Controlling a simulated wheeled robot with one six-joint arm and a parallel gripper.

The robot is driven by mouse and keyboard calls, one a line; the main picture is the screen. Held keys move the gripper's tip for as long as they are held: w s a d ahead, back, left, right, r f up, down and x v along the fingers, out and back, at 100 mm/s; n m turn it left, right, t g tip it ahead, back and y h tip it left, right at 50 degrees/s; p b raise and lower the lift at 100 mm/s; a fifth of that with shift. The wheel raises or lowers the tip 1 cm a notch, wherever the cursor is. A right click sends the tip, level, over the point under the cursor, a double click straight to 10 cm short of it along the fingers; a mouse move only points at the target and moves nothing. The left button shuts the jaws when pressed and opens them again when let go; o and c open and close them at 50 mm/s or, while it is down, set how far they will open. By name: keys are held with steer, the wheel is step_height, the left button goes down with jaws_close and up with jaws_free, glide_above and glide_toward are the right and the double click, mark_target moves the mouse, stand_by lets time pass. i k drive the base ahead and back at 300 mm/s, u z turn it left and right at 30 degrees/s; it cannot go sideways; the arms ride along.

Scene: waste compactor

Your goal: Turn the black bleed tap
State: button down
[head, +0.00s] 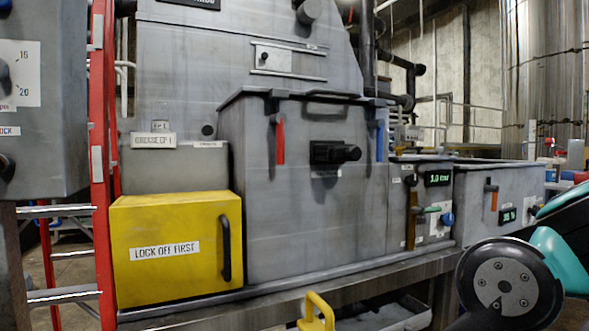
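A black fitting with a round knob (340,153) sticks out from the front of the large grey box in the middle of the head view. A small label under it is too small to read. A smaller black knob (411,180) sits on the grey unit to the right, above a brown upright strip. I cannot tell from the labels which of these is the bleed tap. My gripper is not in view; only part of my arm, black and teal, shows at the lower right, apart from both fittings.
A yellow box (175,250) marked "LOCK OFF FIRST" stands at the lower left beside a red ladder (102,150). Red (280,140) and blue (379,140) handles flank the black fitting. A green display (438,178) and green lever (428,210) are to the right. A metal ledge runs below.

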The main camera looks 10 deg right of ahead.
mark_target(412, 180)
steer(key=z, duration=2)
steer(key=i, duration=1)
steer(key=u, duration=0.85)
